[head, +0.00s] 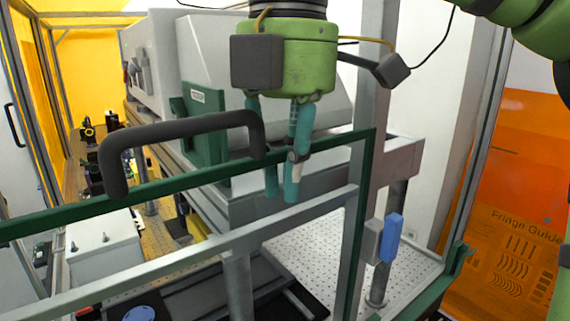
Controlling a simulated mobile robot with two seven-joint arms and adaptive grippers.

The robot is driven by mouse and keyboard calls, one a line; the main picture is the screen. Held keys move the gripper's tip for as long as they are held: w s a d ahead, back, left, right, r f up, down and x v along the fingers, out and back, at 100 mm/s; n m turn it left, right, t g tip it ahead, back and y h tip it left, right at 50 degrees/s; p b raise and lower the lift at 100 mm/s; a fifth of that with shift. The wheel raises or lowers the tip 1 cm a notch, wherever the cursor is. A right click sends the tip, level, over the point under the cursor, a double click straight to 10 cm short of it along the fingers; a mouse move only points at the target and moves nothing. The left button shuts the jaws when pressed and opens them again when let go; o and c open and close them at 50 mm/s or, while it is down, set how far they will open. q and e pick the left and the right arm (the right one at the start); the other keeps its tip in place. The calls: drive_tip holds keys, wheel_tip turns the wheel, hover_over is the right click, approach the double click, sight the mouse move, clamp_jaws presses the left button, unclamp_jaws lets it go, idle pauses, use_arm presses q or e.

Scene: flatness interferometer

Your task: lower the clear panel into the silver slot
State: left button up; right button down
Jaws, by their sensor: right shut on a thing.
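The clear panel is see-through, with a green rim (335,143) and a dark bar handle (185,127) on its top edge. It stands upright across the front of the head view. My right gripper (284,190) comes down from above, its teal fingers at the green top rim just right of the handle. It is shut on the panel's rim. A silver rail (180,262) runs below the green rim and meets an upright at the right; I cannot tell whether the panel's lower edge sits in a silver slot. My left gripper is out of view.
Behind the panel stand a large white-grey instrument (215,60) and a perforated bench top (325,250). A blue box (393,238) is fixed near the right upright. An orange panel with a printed fringe guide (515,230) is at the far right.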

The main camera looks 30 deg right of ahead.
sight(284, 249)
drive_tip(key=shift+a+f+b, duration=0.1)
drive_tip(key=shift+f+b, duration=0.6)
drive_tip(key=shift+f, duration=0.7)
drive_tip(key=shift+f+b, duration=2.25)
drive_tip(key=shift+f, duration=0.95)
drive_tip(key=c, duration=1.2)
unclamp_jaws()
